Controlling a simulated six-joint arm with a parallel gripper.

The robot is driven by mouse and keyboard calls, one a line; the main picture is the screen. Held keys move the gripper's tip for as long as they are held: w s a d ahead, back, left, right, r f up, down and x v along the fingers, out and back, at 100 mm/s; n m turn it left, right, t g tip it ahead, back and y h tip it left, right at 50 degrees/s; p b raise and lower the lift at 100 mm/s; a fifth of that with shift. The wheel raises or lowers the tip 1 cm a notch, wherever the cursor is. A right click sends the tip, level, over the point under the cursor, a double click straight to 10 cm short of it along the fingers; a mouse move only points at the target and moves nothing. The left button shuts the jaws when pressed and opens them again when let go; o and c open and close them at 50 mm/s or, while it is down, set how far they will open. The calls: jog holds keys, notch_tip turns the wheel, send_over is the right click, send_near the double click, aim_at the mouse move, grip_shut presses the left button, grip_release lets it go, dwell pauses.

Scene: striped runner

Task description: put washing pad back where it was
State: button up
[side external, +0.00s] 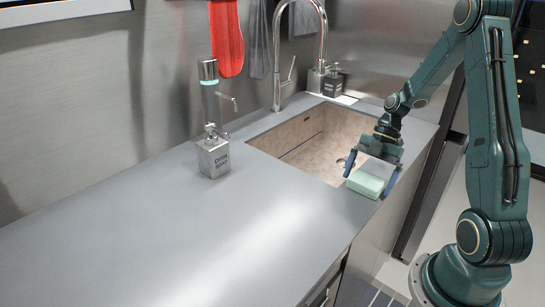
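A pale mint-green block (365,184), which looks like the washing pad, lies on the counter strip at the front right corner of the sink. A light grey, flat-sided shape (378,169) shows just above and behind it, between my fingers. I cannot tell whether this is part of the pad, a separate pad or part of my gripper. My gripper (371,174) points down here, its two blue fingers spread on either side of the grey shape. Whether the fingers press on anything is not clear.
The sink basin (308,158) opens behind my gripper, with a tall curved faucet (322,40) at its back. A dish soap bottle (213,155) stands left of the sink, near a dispenser (209,85). Red and grey cloths hang on the wall. The front left counter (150,245) is clear.

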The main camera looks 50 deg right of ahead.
jog(key=shift+r, duration=0.1)
jog(key=v, duration=1.2)
jog(key=shift+a+r, duration=0.1)
dwell(0.7)
notch_tip(320, 180, up, 5)
jog(key=m+h, duration=0.2)
jog(key=m, duration=0.2)
send_over(359, 179)
jog(key=s+a+r+m+t+h, duration=0.1)
jog(key=a+r+m+h, duration=0.2)
jog(key=a, duration=0.4)
jog(key=s+a+r+m+t+h, duration=0.1)
jog(key=s+a+m+t, duration=0.3)
jog(key=s+a+m, duration=0.4)
jog(key=shift+s+a+r+m+t, duration=0.3)
jog(key=shift+s+r+m, duration=0.15)
jog(key=shift+s+m, duration=1)
